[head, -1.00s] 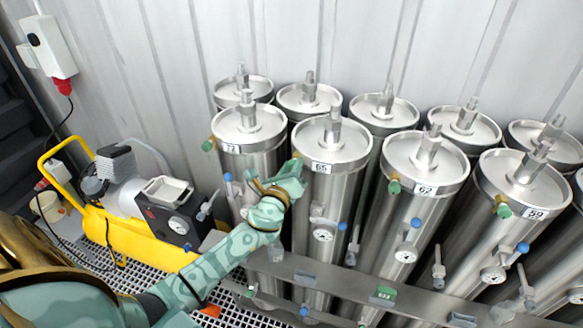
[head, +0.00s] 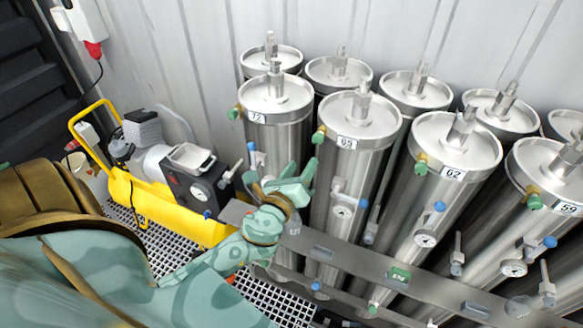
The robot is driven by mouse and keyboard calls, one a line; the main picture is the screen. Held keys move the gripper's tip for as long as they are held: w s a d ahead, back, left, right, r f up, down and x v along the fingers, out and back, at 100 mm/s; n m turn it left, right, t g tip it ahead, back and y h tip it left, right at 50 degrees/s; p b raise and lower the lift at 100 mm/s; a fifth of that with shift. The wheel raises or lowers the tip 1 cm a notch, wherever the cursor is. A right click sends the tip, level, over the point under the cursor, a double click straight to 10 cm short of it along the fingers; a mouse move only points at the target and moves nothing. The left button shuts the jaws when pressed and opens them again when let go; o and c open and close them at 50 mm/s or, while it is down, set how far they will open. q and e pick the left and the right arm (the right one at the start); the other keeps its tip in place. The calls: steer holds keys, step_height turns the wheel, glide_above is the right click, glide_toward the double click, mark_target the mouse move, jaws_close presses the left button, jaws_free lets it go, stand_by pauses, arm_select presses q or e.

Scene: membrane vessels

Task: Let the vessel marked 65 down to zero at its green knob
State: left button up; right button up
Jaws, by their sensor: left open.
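The vessel marked 65 (head: 345,165) is a tall steel cylinder in the front row, between the vessels marked 72 and 62. Its green knob (head: 318,135) sits on a brass fitting at the left of its top rim and is in plain sight. Its small round gauge (head: 342,211) is on the front, too small to read, with a blue knob (head: 364,203) beside it. My left gripper (head: 307,181) is open and empty. It is below the green knob, apart from it, in front of the gap between vessels 72 and 65.
Vessels 72 (head: 275,125), 62 (head: 450,165) and 59 (head: 545,185) carry similar green and blue knobs. A steel rail (head: 365,265) crosses the front of the vessels. A yellow pump cart (head: 160,205) stands at the left on a grated floor (head: 285,305).

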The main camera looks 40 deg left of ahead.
arm_select(q)
steer(key=b+v, duration=0.1)
steer(key=v, duration=0.4)
steer(key=shift+s+d, duration=0.1)
steer(key=shift+s, duration=0.05)
